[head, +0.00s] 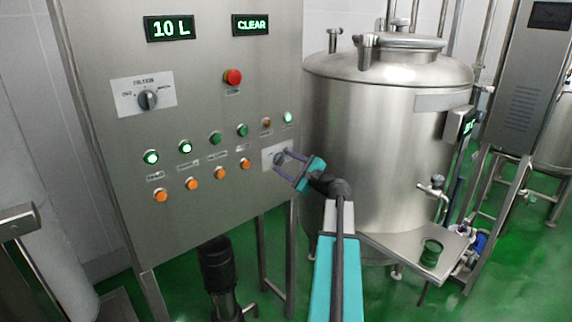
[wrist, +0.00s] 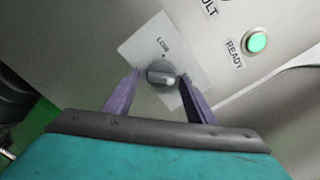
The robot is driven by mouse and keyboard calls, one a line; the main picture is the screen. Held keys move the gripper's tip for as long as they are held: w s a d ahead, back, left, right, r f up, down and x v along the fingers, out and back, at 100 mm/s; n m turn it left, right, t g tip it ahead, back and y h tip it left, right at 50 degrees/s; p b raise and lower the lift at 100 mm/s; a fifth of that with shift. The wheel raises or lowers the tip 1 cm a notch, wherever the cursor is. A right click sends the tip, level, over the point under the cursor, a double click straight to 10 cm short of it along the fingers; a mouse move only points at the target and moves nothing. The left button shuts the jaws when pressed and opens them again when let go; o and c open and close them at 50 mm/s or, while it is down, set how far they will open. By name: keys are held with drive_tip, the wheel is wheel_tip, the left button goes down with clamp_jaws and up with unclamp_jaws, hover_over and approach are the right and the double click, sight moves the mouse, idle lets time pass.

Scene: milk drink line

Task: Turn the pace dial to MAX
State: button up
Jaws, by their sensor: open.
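The pace dial (wrist: 162,75) is a dark grey knob on a white plate (wrist: 141,51) on the steel panel. The word LOW shows on the plate in the wrist view; no MAX mark can be read. My gripper (wrist: 160,77) is open, with one purple finger on each side of the dial. A small gap seems to remain at the fingers; contact is hard to tell. In the head view my gripper (head: 280,160) reaches the plate (head: 268,153) at the panel's lower right, and its fingers partly hide the dial.
The panel also has a selector dial (head: 148,99), a red button (head: 233,77), several green and orange buttons, and displays reading 10 L (head: 170,28) and CLEAR (head: 251,25). A green READY lamp (wrist: 255,42) sits close to the dial. A steel tank (head: 385,150) stands right of the panel.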

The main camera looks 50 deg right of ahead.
drive_tip(key=s+a+b, duration=0.1)
drive_tip(key=s+b, duration=0.2)
drive_tip(key=s, duration=1)
drive_tip(key=shift+s, duration=0.35)
